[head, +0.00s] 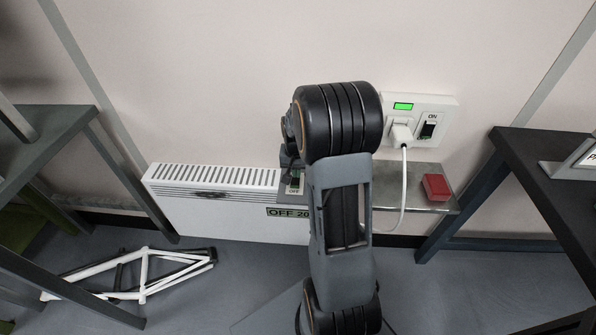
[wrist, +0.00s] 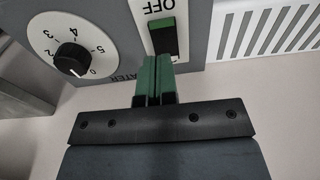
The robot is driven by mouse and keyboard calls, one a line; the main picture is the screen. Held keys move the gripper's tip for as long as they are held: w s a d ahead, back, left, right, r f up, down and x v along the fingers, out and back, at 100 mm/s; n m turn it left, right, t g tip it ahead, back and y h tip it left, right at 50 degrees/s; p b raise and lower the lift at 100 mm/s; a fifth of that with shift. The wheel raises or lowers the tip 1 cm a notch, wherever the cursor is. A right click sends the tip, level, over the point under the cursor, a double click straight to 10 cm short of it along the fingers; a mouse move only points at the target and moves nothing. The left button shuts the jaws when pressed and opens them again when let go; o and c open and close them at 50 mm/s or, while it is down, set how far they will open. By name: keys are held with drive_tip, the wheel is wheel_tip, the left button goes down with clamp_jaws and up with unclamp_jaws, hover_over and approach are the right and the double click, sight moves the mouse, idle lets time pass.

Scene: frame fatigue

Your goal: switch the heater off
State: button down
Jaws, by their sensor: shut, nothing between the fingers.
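The white heater (head: 215,215) stands low against the wall. Its grey control box shows in the wrist view, with a dial (wrist: 71,58) numbered from 0 upward and a rocker switch (wrist: 162,32) beside an OFF label. In the head view my arm hides much of the control box, and a small OFF label (head: 294,190) shows beside the arm.
A wall socket (head: 450,103) with a green light, an ON switch and a white plug (head: 401,132) is right of my arm. A red block (head: 436,187) lies on a grey shelf (head: 390,197). Dark tables flank the area. A white bicycle frame (head: 140,275) lies on the floor.

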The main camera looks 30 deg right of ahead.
sight(296, 184)
wheel_tip(296, 184, up, 11)
drive_tip(key=p, duration=0.2)
drive_tip(key=shift+s+a, duration=0.3)
drive_tip(key=shift+f, duration=0.1)
idle(0.3)
